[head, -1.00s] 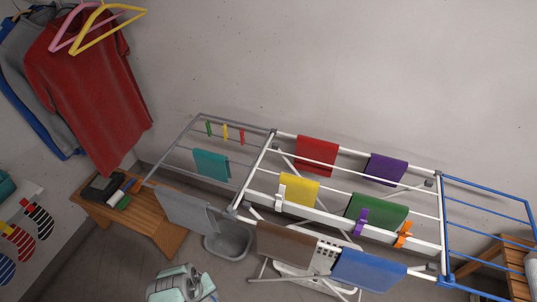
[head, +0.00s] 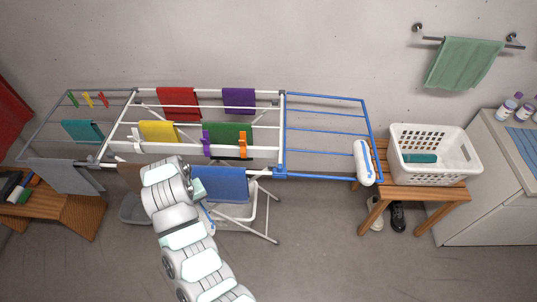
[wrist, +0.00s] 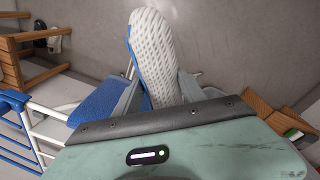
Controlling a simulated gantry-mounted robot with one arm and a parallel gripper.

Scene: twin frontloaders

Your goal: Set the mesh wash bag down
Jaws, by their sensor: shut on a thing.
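In the wrist view, the white mesh wash bag (wrist: 153,45), with a blue edge along one side, is held between the two grey fingers of my gripper (wrist: 160,82). The gripper is shut on it, and the bag's long rounded end sticks out beyond the fingertips. In the head view, my wrist is in front of the drying rack (head: 262,148), near the blue cloth (head: 222,185). My own arm mostly hides the gripper and bag there. I cannot tell how high the bag is above the floor.
Several cloths hang on the rack, and its blue wing (head: 325,137) extends right. Shoes (head: 398,216) lie below. A wooden bench (head: 75,213) stands left. Open floor lies at front right.

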